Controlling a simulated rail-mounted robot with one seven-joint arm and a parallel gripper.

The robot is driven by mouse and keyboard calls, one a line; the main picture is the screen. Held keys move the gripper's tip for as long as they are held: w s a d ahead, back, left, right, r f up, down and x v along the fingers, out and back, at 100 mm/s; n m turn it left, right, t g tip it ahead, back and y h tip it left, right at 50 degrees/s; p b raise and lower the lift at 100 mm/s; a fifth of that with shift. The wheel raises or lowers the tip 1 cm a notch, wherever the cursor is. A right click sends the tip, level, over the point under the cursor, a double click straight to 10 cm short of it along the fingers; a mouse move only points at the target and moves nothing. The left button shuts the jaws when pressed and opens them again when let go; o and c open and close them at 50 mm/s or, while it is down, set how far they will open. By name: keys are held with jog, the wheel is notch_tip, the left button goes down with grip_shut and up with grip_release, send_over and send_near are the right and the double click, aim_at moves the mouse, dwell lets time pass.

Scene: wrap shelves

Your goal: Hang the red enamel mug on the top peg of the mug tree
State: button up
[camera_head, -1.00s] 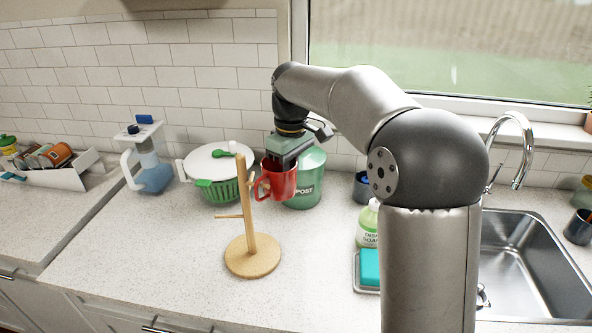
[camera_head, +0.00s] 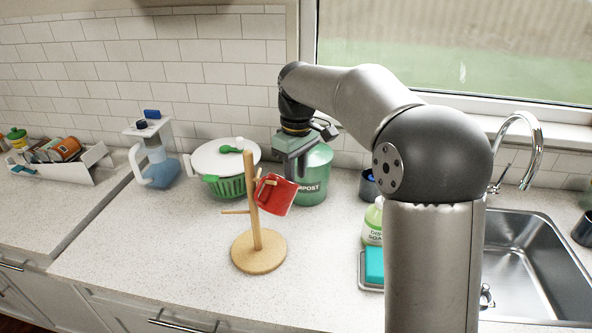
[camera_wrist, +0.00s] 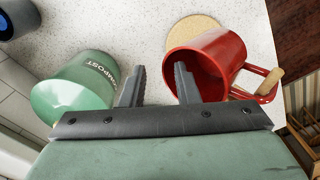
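The red enamel mug (camera_head: 275,197) hangs tilted at an upper peg on the right side of the wooden mug tree (camera_head: 255,215). In the wrist view, the peg passes through the handle of the mug (camera_wrist: 222,52). My gripper (camera_head: 296,168) is just above and behind the mug in the head view. In the wrist view, the fingers of my gripper (camera_wrist: 158,85) stand apart with nothing clamped between them. One finger overlaps the mug's mouth; the other is outside, beside the compost bin. I cannot tell whether a finger touches the mug.
The green compost bin (camera_head: 312,178) stands close behind the mug. A white-lidded green colander (camera_head: 226,170) and a blue-based pitcher (camera_head: 158,170) are to the left. A soap bottle (camera_head: 373,222), sponge (camera_head: 374,265) and sink (camera_head: 535,260) are to the right. The front counter is clear.

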notch_tip(320, 180, up, 17)
jog(key=p, duration=0.2)
jog(key=s+d+f+m, duration=0.3)
jog(key=s+f, duration=0.5)
jog(key=s, duration=0.2)
jog(key=s+d+f+m, duration=0.3)
jog(key=s+f, duration=0.5)
jog(key=s, duration=0.2)
jog(key=s+d+f+m+t, duration=0.1)
jog(key=s+d+f+m, duration=0.2)
jog(key=s+f, duration=0.5)
jog(key=shift+s+d+f, duration=0.2)
jog(key=shift+s+f, duration=0.2)
jog(key=shift+s, duration=0.8)
